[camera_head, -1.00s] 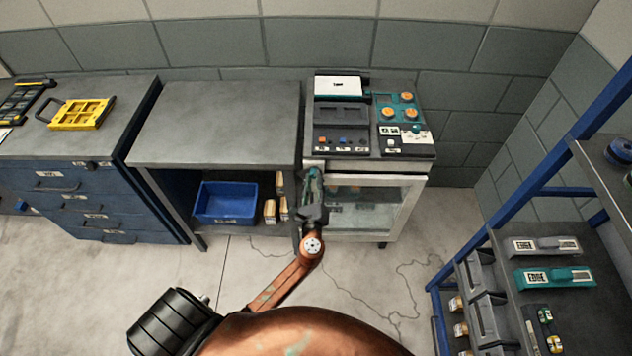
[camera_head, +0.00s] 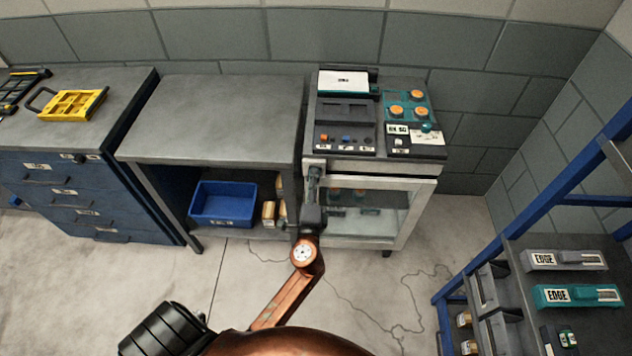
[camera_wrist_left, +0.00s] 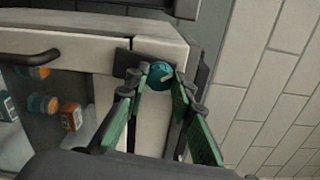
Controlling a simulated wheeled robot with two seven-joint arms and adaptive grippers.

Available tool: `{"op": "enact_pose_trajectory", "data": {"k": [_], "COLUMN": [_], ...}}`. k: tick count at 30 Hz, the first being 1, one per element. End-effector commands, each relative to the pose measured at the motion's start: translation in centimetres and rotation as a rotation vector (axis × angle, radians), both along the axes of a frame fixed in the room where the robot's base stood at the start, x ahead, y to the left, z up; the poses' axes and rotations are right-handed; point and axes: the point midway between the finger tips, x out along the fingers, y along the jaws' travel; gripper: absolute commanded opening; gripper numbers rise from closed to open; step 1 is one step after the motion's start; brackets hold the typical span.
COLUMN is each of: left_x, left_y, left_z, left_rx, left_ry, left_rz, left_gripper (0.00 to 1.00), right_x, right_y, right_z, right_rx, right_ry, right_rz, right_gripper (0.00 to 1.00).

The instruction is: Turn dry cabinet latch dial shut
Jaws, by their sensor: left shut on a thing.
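The dry cabinet (camera_head: 425,195) has a pale-framed glass door that looks closed in the head view. Its teal latch dial (camera_wrist_left: 160,75) sits on a dark plate at the door's top corner in the left wrist view. My left gripper (camera_head: 314,172) is at the cabinet's upper left corner. In the left wrist view its green-padded fingers (camera_wrist_left: 157,88) are shut on the dial, one on each side. In the head view my gripper hides the dial. The dial's exact angle is hard to read. My right gripper is not in view.
A dark control unit (camera_head: 345,125) and a teal one with orange knobs (camera_head: 425,100) stand on the cabinet. A table (camera_head: 225,120) with a blue bin (camera_head: 223,205) below is to the left. A blue-framed shelf (camera_head: 560,205) stands at right.

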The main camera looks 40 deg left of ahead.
Motion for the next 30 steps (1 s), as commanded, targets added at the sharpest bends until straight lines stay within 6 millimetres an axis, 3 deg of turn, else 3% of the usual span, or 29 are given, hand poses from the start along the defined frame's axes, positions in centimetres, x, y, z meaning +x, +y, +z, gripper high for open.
{"op": "enact_pose_trajectory", "data": {"k": [10, 26, 27, 30], "left_x": [0.01, 0.00, -0.01, -0.01], "left_y": [-0.03, 0.00, 0.01, 0.01], "left_z": [-0.18, -0.10, -0.10, -0.10], "left_rx": [-0.111, -0.130, -0.130, -0.129], "left_ry": [-0.067, -0.077, -0.077, -0.077], "left_rz": [-0.001, 0.000, 0.000, 0.000], "left_gripper": [0.00, 0.00, 0.25, 0.32], "right_x": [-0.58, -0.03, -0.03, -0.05], "right_y": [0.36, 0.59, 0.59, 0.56], "right_z": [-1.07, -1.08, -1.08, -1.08], "right_rx": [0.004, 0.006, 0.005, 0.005], "right_ry": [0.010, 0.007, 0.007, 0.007], "right_rz": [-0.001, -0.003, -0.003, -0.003], "right_gripper": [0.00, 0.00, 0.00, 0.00]}}
